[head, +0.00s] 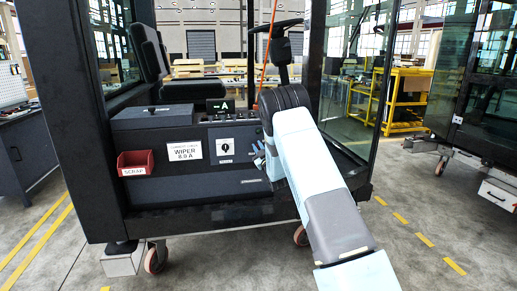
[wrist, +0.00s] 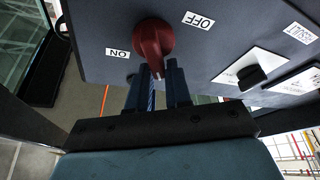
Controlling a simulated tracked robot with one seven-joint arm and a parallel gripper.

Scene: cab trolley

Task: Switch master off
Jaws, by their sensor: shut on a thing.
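The red master switch knob (wrist: 153,38) is on the dark panel in the wrist view. An ON label (wrist: 117,53) is to its left and an OFF label (wrist: 198,20) to its upper right; both read upside down. My gripper (wrist: 157,78) is at the knob, its two dark fingers on either side of the knob's lower grip, shut on it. I cannot tell exactly which label the knob points to. In the head view my gripper (head: 259,161) is at the right end of the cab's console; the red knob is hidden there.
A black rotary knob (wrist: 250,76) on a white plate is beside the red one. The console (head: 215,186) also carries a wiper label (head: 187,150) and a red scrap bin (head: 135,163). A steering wheel (head: 276,27) and seat (head: 151,52) stand above.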

